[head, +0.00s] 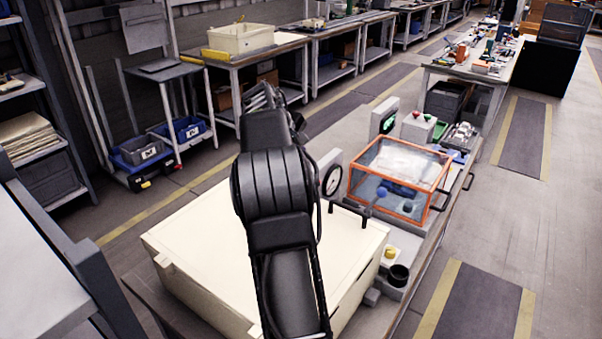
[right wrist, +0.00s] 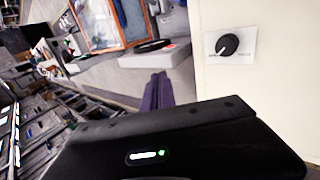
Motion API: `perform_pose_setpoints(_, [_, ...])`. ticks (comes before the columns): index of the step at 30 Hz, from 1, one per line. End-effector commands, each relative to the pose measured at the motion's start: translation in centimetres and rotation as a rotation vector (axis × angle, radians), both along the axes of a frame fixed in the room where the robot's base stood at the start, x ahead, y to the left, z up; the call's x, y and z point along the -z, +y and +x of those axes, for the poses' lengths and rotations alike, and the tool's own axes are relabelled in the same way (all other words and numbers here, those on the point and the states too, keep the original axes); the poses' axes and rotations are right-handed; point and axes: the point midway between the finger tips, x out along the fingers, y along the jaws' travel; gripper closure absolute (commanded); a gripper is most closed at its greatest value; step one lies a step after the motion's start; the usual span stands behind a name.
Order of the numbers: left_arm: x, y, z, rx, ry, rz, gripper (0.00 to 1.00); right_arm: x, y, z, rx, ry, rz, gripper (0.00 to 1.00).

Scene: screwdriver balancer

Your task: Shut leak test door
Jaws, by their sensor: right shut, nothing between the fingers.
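The leak test box (head: 400,175), with an orange frame and clear panels, stands on the bench right of centre in the head view. Something blue shows inside. I cannot tell how far its door is open. An orange-framed clear panel (right wrist: 97,22) shows at the upper left of the right wrist view. My right gripper (right wrist: 158,90) is shut and empty, its dark fingers over the grey bench and apart from the panel. One of my black arms fills the middle of the head view; no fingertips show there. My left gripper is not seen.
A large cream box (head: 200,245) stands below the arm, and a round gauge (head: 332,180) is left of the test box. A black knob (right wrist: 228,45) is on a cream panel. The right aisle is clear.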

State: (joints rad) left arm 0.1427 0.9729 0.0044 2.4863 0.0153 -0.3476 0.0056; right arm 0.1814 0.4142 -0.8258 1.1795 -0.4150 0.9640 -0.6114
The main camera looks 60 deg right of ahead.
Motion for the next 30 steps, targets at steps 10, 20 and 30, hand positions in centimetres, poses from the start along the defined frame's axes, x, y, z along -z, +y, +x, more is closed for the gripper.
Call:
perform_pose_setpoints(10, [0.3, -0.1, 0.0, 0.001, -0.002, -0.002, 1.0, -3.6, -0.1, 0.0, 0.001, 0.0, -0.001, 1.0])
perform_pose_setpoints(20, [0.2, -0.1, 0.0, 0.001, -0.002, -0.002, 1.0, -3.6, -0.1, -0.1, 0.001, 0.0, -0.001, 1.0])
perform_pose_setpoints(30, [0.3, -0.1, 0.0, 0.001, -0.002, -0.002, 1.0, -3.6, 0.0, -0.1, 0.001, 0.0, -0.001, 1.0])
